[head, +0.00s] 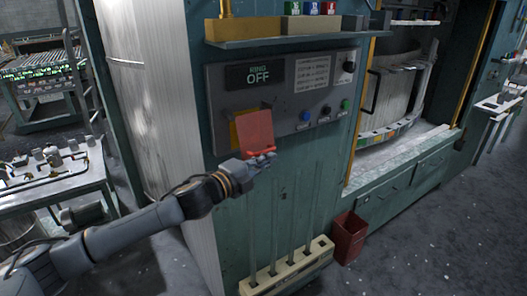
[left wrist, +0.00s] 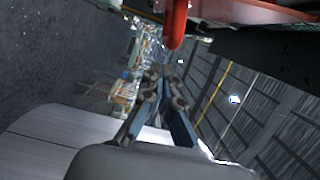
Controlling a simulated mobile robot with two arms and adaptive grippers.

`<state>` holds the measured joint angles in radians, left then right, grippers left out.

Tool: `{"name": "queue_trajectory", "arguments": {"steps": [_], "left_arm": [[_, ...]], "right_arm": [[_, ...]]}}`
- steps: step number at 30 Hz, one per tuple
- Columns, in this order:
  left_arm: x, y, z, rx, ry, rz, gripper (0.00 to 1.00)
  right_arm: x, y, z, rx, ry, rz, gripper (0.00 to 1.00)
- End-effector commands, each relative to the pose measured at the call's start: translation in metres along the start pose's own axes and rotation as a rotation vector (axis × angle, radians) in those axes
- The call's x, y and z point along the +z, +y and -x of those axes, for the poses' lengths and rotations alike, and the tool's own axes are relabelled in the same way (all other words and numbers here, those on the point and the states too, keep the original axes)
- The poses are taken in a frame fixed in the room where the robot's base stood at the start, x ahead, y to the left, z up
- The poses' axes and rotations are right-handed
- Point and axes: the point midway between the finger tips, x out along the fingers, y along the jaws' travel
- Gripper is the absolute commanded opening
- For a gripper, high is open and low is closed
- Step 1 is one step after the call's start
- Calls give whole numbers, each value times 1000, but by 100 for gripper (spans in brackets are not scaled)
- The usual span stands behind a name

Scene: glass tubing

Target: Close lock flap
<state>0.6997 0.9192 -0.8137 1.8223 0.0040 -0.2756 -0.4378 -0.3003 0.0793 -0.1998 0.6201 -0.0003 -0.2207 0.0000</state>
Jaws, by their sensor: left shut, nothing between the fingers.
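The red lock flap (head: 256,130) is on the grey control panel (head: 228,112), beside a yellow plate (head: 236,134) that it partly covers. It appears tilted out from the panel, with a red bar along its lower edge. My left gripper (head: 274,157) is shut and empty, just below the flap's lower edge; I cannot tell whether it touches. In the left wrist view the gripper fingers (left wrist: 166,84) are together, and a rounded red bar (left wrist: 176,22) is above them, apart in the picture. My right gripper is not in view.
The panel has a "RING OFF" display (head: 255,75) and several knobs and buttons. A shelf (head: 290,41) juts out above it. Below are a rack of upright glass tubes (head: 290,268) and a red bin (head: 348,238). A metal table (head: 55,165) stands at left.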

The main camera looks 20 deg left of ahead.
Motion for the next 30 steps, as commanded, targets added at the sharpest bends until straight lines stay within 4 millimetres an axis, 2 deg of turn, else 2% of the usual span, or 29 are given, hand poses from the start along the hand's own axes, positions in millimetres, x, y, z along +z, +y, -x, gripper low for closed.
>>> {"name": "queue_trajectory", "arguments": {"steps": [6, 17, 24, 30], "left_arm": [[15, 0, -4, 1, 2, 2, 0], [16, 1, -4, -1, 3, 1, 0], [33, 18, -8, -35, 1, -151, 0], [42, 19, -10, -58, 3, -247, 0]], "right_arm": [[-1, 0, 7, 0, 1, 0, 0], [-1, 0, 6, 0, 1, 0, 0], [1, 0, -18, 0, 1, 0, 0], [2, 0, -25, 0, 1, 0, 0]]}}
